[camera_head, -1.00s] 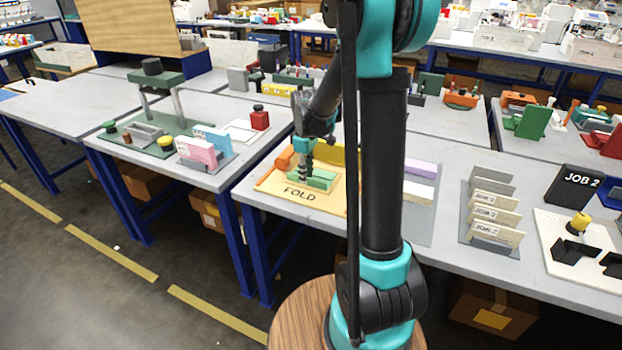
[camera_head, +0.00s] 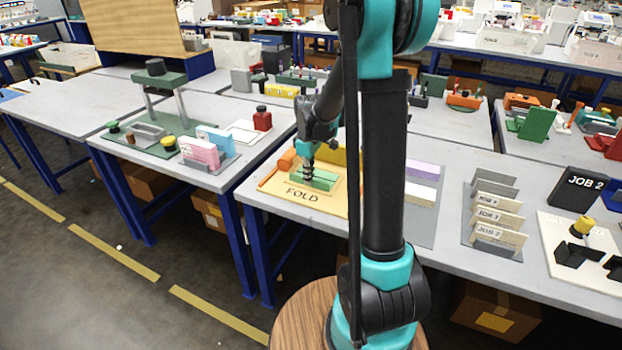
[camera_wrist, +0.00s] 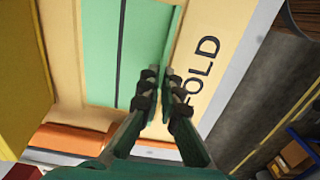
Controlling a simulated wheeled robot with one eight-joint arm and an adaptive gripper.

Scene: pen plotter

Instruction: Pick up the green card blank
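The green card blank (camera_head: 318,180) lies on the tan board marked FOLD (camera_head: 330,205), on the table left of my arm's upright link. In the wrist view the green card (camera_wrist: 102,50) shows as a broad flat panel, with a narrow strip along its right side towards the lettering. My gripper (camera_head: 308,177) points down at the card's left end. In the wrist view its two fingertips (camera_wrist: 160,75) are close together at that narrow strip. I cannot tell whether they grip it or only stand around it. The spot between the tips is mostly hidden.
A yellow block (camera_head: 338,156) and an orange part (camera_head: 287,159) border the board. A lilac and white stack (camera_head: 422,170) lies right of my arm. A rack of cards (camera_head: 493,215) stands further right. The neighbouring left table holds pink and blue blocks.

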